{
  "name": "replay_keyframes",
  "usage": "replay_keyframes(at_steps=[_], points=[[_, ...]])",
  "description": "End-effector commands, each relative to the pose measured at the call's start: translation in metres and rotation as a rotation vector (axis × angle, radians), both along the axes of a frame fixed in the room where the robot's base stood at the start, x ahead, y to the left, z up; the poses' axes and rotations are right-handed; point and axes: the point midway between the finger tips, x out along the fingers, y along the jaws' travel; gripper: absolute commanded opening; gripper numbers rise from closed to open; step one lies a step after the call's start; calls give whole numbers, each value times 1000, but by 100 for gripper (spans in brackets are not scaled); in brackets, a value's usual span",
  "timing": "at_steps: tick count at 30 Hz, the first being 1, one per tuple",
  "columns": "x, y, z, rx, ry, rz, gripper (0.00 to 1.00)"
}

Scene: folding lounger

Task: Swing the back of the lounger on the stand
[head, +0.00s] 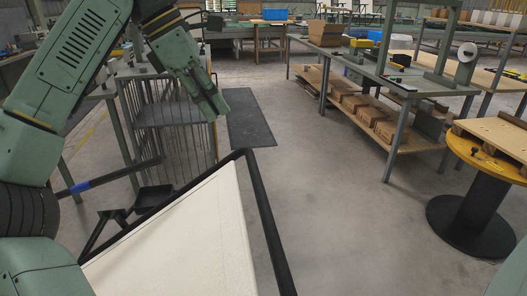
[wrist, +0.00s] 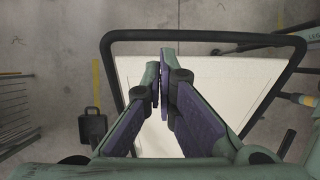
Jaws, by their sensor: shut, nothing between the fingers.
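The lounger back (head: 190,240) is a cream panel in a black tube frame at the lower middle of the head view. It stands tilted, with its top corner (head: 243,153) toward the room. In the wrist view the cream panel (wrist: 200,70) and its black frame lie below my gripper (wrist: 162,55). The gripper is shut and empty, its fingertips together over the panel, and the gap to it is hard to judge. In the head view my gripper (head: 217,112) hangs above and left of the frame's top corner, apart from it in the picture. The stand cannot be made out with certainty.
A wire cage cart (head: 175,145) stands left, behind the lounger. A workbench (head: 400,80) and a round yellow table (head: 490,155) stand right.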

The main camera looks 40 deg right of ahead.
Motion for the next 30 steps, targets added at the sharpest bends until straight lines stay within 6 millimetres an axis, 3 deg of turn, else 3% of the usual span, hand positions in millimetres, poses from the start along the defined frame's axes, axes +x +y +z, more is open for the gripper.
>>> replay_keyframes(at_steps=[18, 24, 30], points=[[-22, -44, -102, -4, 1, -5, 0], [-25, -51, -119, -4, -1, -2, 0], [-25, -52, -123, -4, -2, -1, 0]])
